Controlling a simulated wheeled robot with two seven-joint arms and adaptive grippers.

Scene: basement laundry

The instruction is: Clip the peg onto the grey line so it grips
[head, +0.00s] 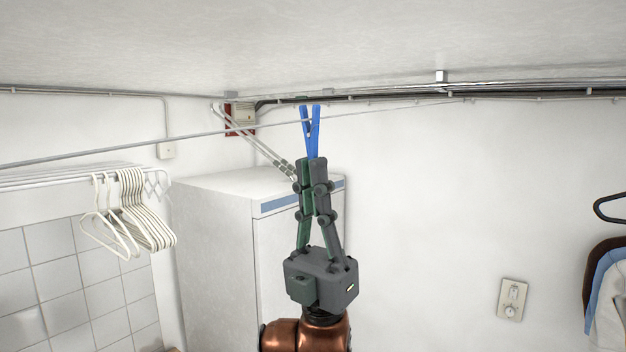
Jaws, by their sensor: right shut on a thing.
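The blue peg (313,143) points upward, its two upper prongs spread apart in a V. My right gripper (313,162) is shut on the peg's lower end. The grey line (180,137) runs from the left edge up to the right towards the far wall. In the head view it crosses the peg's spread upper part. I cannot tell whether the line lies between the prongs, in front or behind. My left gripper is not in view.
White hangers (130,215) hang from a rack at left. A tall white cabinet (215,225) stands behind my right arm. The ceiling (300,45) is close above, with pipes (520,92) along the wall top. Clothes (608,290) hang at the right edge.

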